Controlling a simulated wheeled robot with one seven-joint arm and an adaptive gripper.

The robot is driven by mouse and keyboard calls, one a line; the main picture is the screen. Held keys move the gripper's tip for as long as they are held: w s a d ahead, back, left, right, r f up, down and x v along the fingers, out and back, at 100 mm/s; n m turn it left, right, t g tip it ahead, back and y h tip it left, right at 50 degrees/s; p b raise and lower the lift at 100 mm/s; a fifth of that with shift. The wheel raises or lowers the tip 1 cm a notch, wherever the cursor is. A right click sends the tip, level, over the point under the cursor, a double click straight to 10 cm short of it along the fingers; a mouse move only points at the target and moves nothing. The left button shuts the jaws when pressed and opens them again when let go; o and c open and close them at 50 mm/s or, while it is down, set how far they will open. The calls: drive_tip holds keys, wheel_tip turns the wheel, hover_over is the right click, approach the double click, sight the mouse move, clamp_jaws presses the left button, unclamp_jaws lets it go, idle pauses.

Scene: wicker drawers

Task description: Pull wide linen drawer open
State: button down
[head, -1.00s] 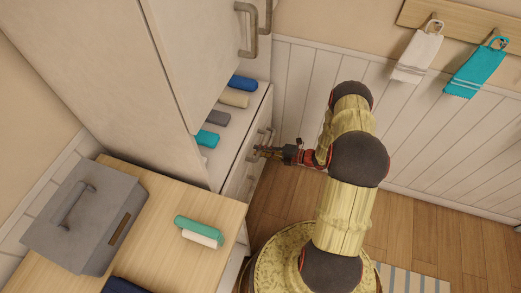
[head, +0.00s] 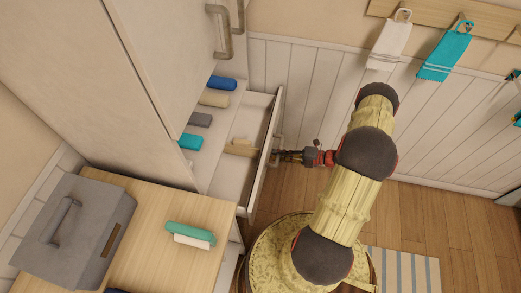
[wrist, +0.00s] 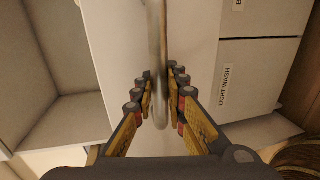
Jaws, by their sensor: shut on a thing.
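The wide linen drawer (head: 266,165) is pulled out of the white cabinet in the head view. Its inside shows, with a light wooden piece (head: 240,147) in it. My gripper (head: 277,157) is at the drawer front's outer face. In the wrist view my gripper (wrist: 160,82) has its two fingers on either side of the metal bar handle (wrist: 157,45), shut on it. The pale drawer front (wrist: 115,30) lies behind the handle. The exact finger contact is partly hidden in the head view.
Labelled fronts (wrist: 260,70) show beside the drawer in the wrist view.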

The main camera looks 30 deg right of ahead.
drive_tip(key=f+v, duration=0.2)
drive_tip(key=v, duration=0.7)
drive_tip(key=shift+s+d, duration=0.2)
drive_tip(key=shift+s, duration=0.15)
drive_tip(key=c, duration=1.9)
unclamp_jaws()
drive_tip(key=shift+o, duration=0.4)
drive_tip(key=shift+d, duration=0.15)
drive_tip(key=v, duration=1.1)
drive_tip(key=shift+s+d, duration=0.25)
drive_tip(key=shift+s, duration=0.1)
drive_tip(key=shift+r, duration=0.1)
